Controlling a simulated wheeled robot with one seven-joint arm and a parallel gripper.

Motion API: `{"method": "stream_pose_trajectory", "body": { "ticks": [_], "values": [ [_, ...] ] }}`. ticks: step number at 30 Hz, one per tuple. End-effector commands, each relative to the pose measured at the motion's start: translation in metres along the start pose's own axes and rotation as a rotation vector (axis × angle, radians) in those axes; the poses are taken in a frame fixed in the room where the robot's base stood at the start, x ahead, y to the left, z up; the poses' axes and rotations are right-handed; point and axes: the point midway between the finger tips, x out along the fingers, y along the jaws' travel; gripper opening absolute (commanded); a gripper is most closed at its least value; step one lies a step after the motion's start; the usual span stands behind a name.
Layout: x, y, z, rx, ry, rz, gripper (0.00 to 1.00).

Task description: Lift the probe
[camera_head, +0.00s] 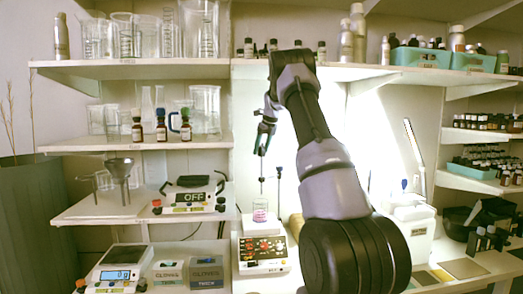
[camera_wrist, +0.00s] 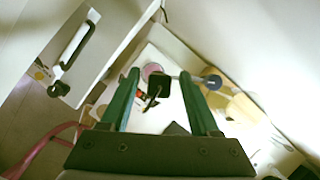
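The probe is a thin dark upright rod (camera_head: 262,171) in the head view, over a small glass beaker with pinkish contents (camera_head: 260,212). The beaker stands on a white hotplate with red and black controls (camera_head: 263,254). My gripper (camera_head: 264,148) has teal fingers and is just above the rod, pointing down. In the wrist view my gripper (camera_wrist: 159,75) is open. A black block (camera_wrist: 158,82), seemingly the probe's top, shows between the fingers with gaps on both sides. I cannot tell whether the fingers are level with it.
A second thin stand (camera_head: 279,183) rises right of the rod. A shelf with an OFF-labelled scale (camera_head: 190,200) is close on the left. Bottles (camera_head: 160,126) and glassware stand on shelves above it. A white container (camera_head: 412,225) is at the right.

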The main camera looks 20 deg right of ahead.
Motion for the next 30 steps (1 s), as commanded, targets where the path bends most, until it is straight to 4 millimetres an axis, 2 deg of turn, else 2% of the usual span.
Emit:
{"method": "stream_pose_trajectory", "body": {
  "ticks": [7, 12, 24, 30],
  "values": [
    [-0.007, 0.000, 0.000, 0.000, -0.001, -0.001, 0.62],
    [-0.033, 0.000, 0.001, 0.000, -0.004, -0.003, 0.62],
    [-0.065, 0.000, -0.082, 0.002, -0.001, -0.001, 0.62],
    [-0.074, 0.000, -0.105, 0.002, -0.001, 0.000, 0.62]
  ]
}}
